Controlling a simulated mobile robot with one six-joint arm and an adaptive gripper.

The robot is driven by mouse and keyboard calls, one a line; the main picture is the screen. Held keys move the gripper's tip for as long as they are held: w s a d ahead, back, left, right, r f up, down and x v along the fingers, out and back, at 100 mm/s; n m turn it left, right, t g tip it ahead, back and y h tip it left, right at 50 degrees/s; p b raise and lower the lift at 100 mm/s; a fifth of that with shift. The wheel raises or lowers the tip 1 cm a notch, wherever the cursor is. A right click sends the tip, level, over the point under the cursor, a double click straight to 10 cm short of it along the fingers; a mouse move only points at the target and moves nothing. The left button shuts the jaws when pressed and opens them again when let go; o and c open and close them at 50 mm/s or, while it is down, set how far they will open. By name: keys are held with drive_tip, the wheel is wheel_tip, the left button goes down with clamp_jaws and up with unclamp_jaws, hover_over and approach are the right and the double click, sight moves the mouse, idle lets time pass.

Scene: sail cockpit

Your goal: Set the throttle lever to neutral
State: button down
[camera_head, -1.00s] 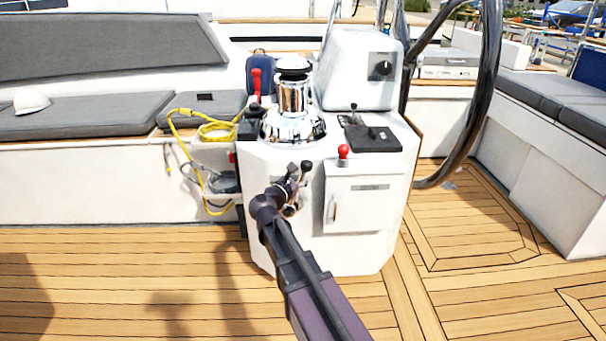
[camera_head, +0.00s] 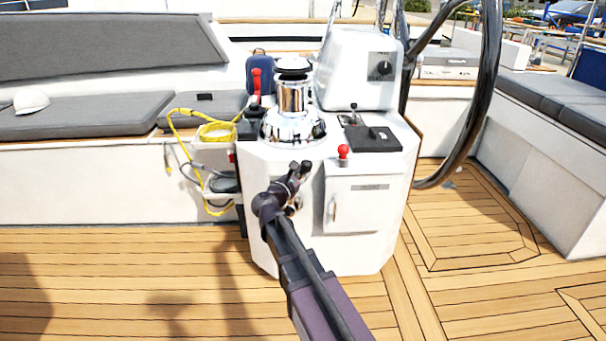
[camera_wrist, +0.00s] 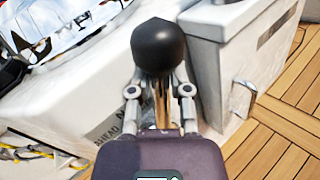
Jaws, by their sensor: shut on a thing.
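The throttle lever has a round black knob (camera_wrist: 158,45) that fills the upper middle of the wrist view, with a metallic stem below it. My gripper (camera_wrist: 159,88) is shut on the lever just below the knob, one finger on each side. A label with the partly covered word "AHEAD" (camera_wrist: 115,122) is on the white panel to the left. In the head view my gripper (camera_head: 298,177) is at the front face of the white console (camera_head: 270,235), and mostly hides the lever there. The lever's exact angle is hard to tell.
A red-knobbed lever (camera_head: 343,152) stands just right of my gripper, above a white box with a handle (camera_head: 353,203). A chrome winch (camera_head: 292,115) is above, a yellow rope (camera_head: 215,132) hangs left, and the steering wheel (camera_head: 487,90) is right. The teak floor in front is open.

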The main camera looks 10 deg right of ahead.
drive_tip(key=a+n+b, duration=0.1)
drive_tip(key=a+n+t+h, duration=0.1)
drive_tip(key=a, duration=0.1)
drive_tip(key=w+a+r+n+t+b, duration=0.1)
drive_tip(key=a, duration=0.1)
drive_tip(key=shift+a+n+b, duration=0.15)
drive_tip(key=shift+n+b, duration=0.15)
drive_tip(key=c, duration=0.6)
unclamp_jaws()
drive_tip(key=shift+o, duration=0.2)
drive_tip(key=shift+s, duration=0.1)
